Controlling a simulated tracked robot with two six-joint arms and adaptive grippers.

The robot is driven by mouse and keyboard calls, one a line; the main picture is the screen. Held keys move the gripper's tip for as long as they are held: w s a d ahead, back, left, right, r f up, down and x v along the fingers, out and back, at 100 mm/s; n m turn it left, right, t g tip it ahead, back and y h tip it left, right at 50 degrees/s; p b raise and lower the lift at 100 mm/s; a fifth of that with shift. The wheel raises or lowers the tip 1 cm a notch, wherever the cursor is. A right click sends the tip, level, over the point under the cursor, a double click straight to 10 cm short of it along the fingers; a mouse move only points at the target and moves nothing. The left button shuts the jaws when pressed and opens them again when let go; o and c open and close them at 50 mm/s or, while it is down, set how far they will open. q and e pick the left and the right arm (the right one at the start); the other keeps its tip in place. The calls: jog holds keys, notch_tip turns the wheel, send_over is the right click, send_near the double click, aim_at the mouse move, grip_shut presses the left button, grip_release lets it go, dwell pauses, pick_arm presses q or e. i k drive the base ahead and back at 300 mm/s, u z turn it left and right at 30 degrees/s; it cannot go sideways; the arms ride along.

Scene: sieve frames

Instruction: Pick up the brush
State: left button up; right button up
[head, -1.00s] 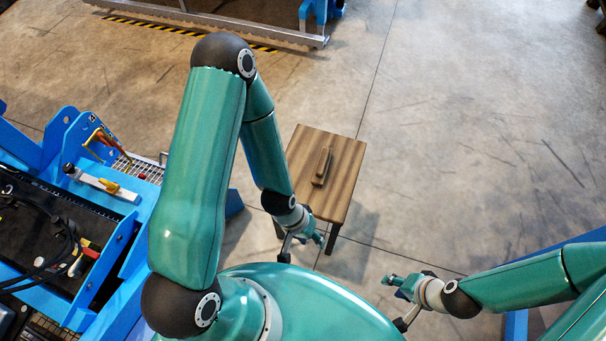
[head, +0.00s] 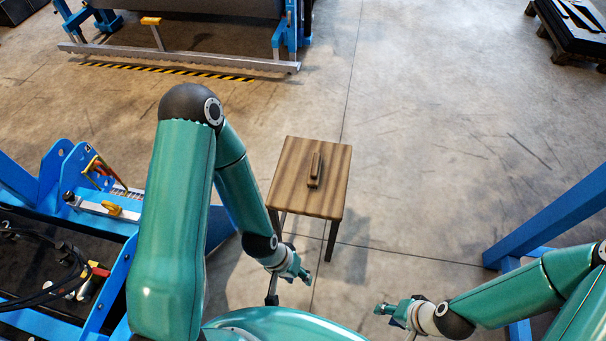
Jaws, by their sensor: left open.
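The brush (head: 314,171) is a small brown block-like piece lying on a wooden stool (head: 293,196) ahead of me. Its long side points away from me. My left gripper (head: 303,271) is open and empty, low and in front of the stool's near edge, apart from the brush. My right gripper (head: 382,308) is further right and nearer to me, away from the stool. Its fingers are too small to tell whether they are open or shut.
A blue frame with cables and tools (head: 110,208) stands close on the left. A blue post (head: 550,217) rises on the right. A blue machine with a long rail (head: 180,60) stands at the back left.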

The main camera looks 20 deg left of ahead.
aim_at(313, 173)
jog(key=z, duration=0.15)
jog(key=i, duration=0.95)
jog(key=u, duration=0.05)
